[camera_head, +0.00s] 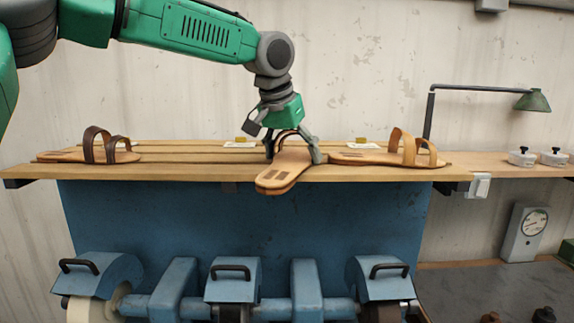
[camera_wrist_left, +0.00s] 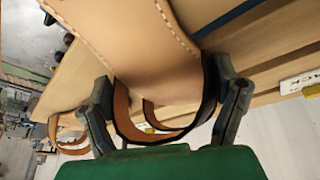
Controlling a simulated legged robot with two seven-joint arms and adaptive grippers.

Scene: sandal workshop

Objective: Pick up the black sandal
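Three tan-soled sandals are on the wooden shelf. The right sandal (camera_head: 372,158) has light tan straps. My left gripper (camera_head: 293,153) is over the middle sandal, one finger at each side. In the left wrist view, the fingers (camera_wrist_left: 165,95) press close against both sides of this sandal (camera_wrist_left: 145,45), near its straps. My right gripper is not in view.
The slatted shelf (camera_head: 140,175) has small labels on it. A green lamp (camera_head: 533,100) and white pots (camera_head: 522,158) stand at the right. A blue grinding machine (camera_head: 232,280) is below. Shelf space between the left and middle sandals is clear.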

